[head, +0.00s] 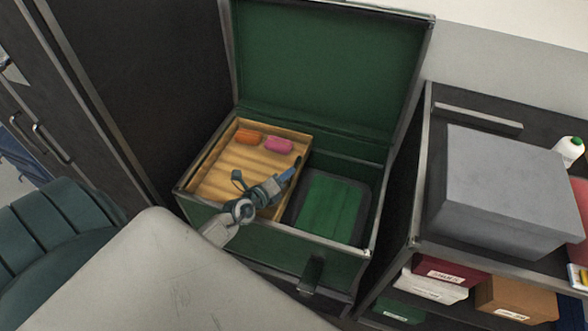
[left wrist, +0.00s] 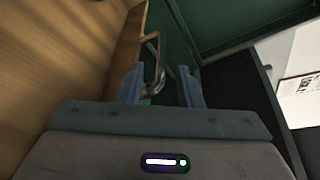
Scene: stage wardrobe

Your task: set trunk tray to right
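The wooden trunk tray (head: 217,180) sits in the left part of the open green trunk (head: 324,265). An orange item (head: 220,136) and a pink item (head: 279,145) lie in its far part. The trunk's right part is open down to a green bottom (head: 329,206). My left gripper (head: 284,181) is over the tray's right side. In the left wrist view its fingers (left wrist: 160,78) are apart, with a thin metal handle (left wrist: 153,57) showing between and beyond them, beside the tray's wooden wall (left wrist: 127,40). Contact cannot be told. My right gripper is out of view.
The trunk's lid (head: 325,60) stands open at the back. A dark shelf unit (head: 470,120) on the right bears a grey box (head: 505,190), with several smaller boxes below. A dark cabinet (head: 140,80) stands at the left. A teal padded seat (head: 55,235) is at lower left.

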